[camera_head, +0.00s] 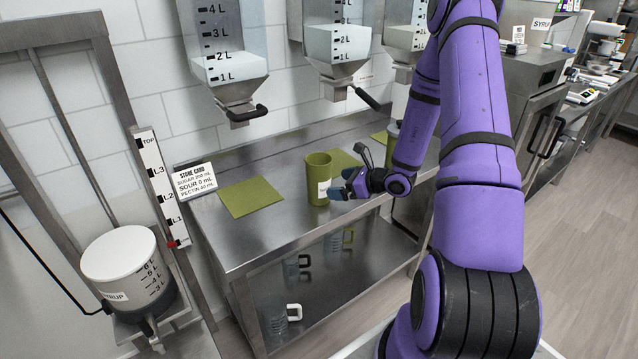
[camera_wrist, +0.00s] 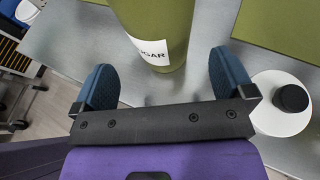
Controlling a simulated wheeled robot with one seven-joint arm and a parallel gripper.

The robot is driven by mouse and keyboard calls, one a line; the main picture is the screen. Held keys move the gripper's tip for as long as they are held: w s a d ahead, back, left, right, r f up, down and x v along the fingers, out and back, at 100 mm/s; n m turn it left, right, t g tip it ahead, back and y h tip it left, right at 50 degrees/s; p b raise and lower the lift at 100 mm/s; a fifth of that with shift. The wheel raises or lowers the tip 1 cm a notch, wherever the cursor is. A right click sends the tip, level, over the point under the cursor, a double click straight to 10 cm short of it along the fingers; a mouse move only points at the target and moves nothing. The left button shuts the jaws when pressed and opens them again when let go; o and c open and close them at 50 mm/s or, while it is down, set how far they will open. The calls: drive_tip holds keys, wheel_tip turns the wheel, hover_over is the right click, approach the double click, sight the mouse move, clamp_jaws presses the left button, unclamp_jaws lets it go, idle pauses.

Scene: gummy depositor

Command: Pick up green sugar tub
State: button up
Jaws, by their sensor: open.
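The green sugar tub (camera_head: 318,172) stands upright on the steel table, with a white label facing my gripper. My gripper (camera_head: 341,185) is beside the tub on its right, low over the table, with its blue fingers open. In the wrist view the tub (camera_wrist: 160,28) is ahead of the open gripper (camera_wrist: 160,66), roughly centred between the two fingers. The label reads partly "GAR". The fingers look empty. I cannot tell whether the fingertips reach the tub's sides.
A green mat (camera_head: 250,197) lies left of the tub, another (camera_head: 345,160) behind it. A white container with a black cap (camera_wrist: 284,112) is close to my right finger in the wrist view. A store card (camera_head: 194,180) stands at the table's left; dispensers (camera_head: 237,75) hang above.

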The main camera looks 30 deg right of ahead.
sight(330, 180)
drive_tip(key=shift+x, duration=3.3)
drive_tip(key=shift+d, duration=0.1)
drive_tip(key=shift+c, duration=0.5)
drive_tip(key=c, duration=0.9)
drive_tip(key=shift+c, duration=0.2)
drive_tip(key=shift+r, duration=0.1)
drive_tip(key=shift+r, duration=0.7)
wheel_tip(330, 180, up, 2)
drive_tip(key=shift+r, duration=0.1)
drive_tip(key=s+d+r, duration=0.1)
drive_tip(key=s+d, duration=0.7)
drive_tip(key=s, duration=0.5)
drive_tip(key=shift+s+d+r, duration=0.15)
drive_tip(key=shift+s+d, duration=0.1)
drive_tip(key=shift+d, duration=0.05)
